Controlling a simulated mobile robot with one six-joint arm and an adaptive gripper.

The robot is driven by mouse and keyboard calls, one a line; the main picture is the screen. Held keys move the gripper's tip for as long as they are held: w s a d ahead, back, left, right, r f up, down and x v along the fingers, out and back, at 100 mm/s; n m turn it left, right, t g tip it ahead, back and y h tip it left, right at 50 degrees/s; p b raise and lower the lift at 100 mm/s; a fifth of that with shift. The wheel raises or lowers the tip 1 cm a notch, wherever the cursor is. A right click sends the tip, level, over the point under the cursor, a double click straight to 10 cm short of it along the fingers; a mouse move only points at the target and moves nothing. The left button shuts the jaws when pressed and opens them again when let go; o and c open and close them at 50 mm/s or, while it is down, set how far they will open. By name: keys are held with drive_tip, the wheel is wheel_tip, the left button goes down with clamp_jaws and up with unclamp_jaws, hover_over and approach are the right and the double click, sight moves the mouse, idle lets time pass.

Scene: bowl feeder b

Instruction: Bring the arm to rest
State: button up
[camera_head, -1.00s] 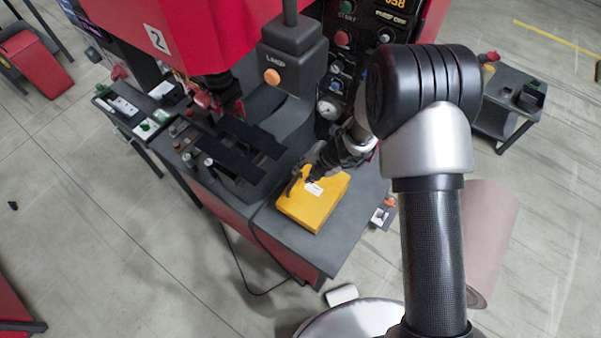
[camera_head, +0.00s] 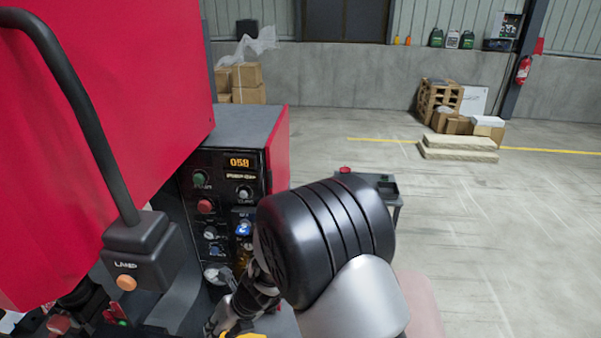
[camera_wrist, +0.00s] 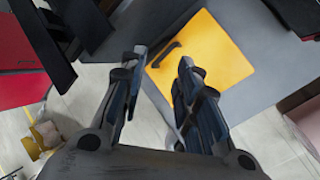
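In the wrist view my gripper (camera_wrist: 163,62) has its two fingers apart, with nothing between the tips. Beyond the fingers lies a flat yellow box (camera_wrist: 212,55) with a dark curved handle or slot on its face, on a grey table top (camera_wrist: 262,82). I cannot tell how far the fingertips are above it. In the head view my arm's black joint fills the lower middle and hides much of the table. Only a small part of the yellow box (camera_head: 240,334) shows at the bottom edge.
A small dark side table (camera_head: 380,184) stands behind the arm. The floor at right is clear up to pallets and cartons (camera_head: 455,122).

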drive_tip(key=s+d+r+n+t+b, duration=0.1)
drive_tip(key=s+d+r+n+b, duration=0.1)
drive_tip(key=d+r+n+b, duration=0.35)
drive_tip(key=s+d+r+n+t+b, duration=0.1)
drive_tip(key=s+d+r+n+b, duration=0.1)
drive_tip(key=d+r+n, duration=0.55)
drive_tip(key=s+d+f+n+t+h+b, duration=0.1)
drive_tip(key=s+d+n+h+b, duration=0.2)
drive_tip(key=s+d+n, duration=0.4)
drive_tip(key=s+d+f+n+t+h+b, duration=0.1)
drive_tip(key=s+d+n+b, duration=0.4)
drive_tip(key=d+n, duration=0.5)
drive_tip(key=s+d+f+h, duration=0.1)
drive_tip(key=s+d+h, duration=0.1)
drive_tip(key=d, duration=0.2)
drive_tip(key=shift+s+d, duration=0.3)
drive_tip(key=shift+s, duration=0.05)
drive_tip(key=shift+f, duration=0.1)
